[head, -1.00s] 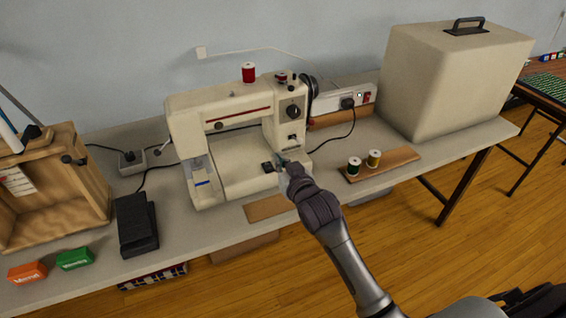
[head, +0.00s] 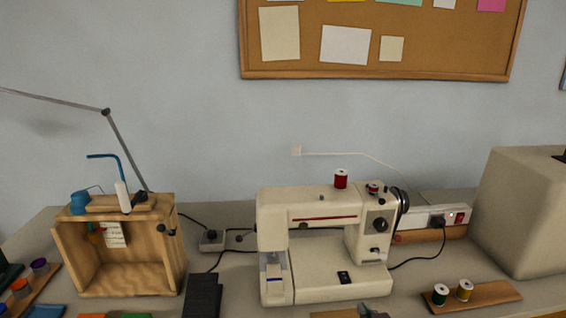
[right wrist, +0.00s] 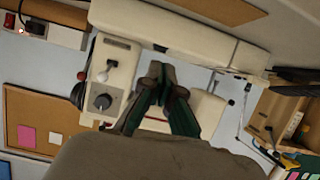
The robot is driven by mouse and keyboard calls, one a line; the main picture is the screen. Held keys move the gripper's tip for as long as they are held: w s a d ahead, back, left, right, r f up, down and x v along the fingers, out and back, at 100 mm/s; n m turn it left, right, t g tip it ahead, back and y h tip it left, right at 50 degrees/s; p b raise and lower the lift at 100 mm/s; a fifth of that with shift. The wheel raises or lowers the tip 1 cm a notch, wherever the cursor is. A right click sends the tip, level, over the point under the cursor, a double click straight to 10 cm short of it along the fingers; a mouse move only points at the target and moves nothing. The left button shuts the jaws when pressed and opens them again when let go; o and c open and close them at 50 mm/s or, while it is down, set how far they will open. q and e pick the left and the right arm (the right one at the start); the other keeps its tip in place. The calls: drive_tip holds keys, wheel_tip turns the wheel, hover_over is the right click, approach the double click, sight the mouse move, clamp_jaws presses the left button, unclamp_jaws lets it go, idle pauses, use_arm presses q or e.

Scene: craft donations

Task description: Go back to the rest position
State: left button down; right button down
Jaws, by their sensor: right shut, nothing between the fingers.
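My right gripper shows only as a small grey tip (head: 370,310) at the bottom edge of the head view, in front of the sewing machine. In the right wrist view its two dark fingers (right wrist: 160,74) are together with nothing between them. The cream sewing machine (head: 310,207) stands on the table, with a red thread spool (head: 341,179) on top. The machine also shows, turned over, in the right wrist view (right wrist: 112,62), behind the fingers. My left gripper is in neither view.
A wooden box (head: 175,262) and a black pedal (head: 202,294) stand left of the machine. A power strip (head: 425,222) is behind.

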drive_tip(key=s+f+g, duration=0.3)
drive_tip(key=s, duration=0.7)
drive_tip(key=s+f+n+g, duration=0.1)
drive_tip(key=s+f+g, duration=0.25)
drive_tip(key=s, duration=0.55)
drive_tip(key=s+f+g, duration=0.3)
drive_tip(key=s+g, duration=0.1)
drive_tip(key=s, duration=0.6)
wheel_tip(320, 180, down, 26)
drive_tip(key=a, duration=0.1)
drive_tip(key=s+d+f+g, duration=0.2)
drive_tip(key=s+d+f, duration=0.1)
drive_tip(key=s+f, duration=1.3)
drive_tip(key=shift+s+n, duration=0.4)
drive_tip(key=shift+s, duration=0.2)
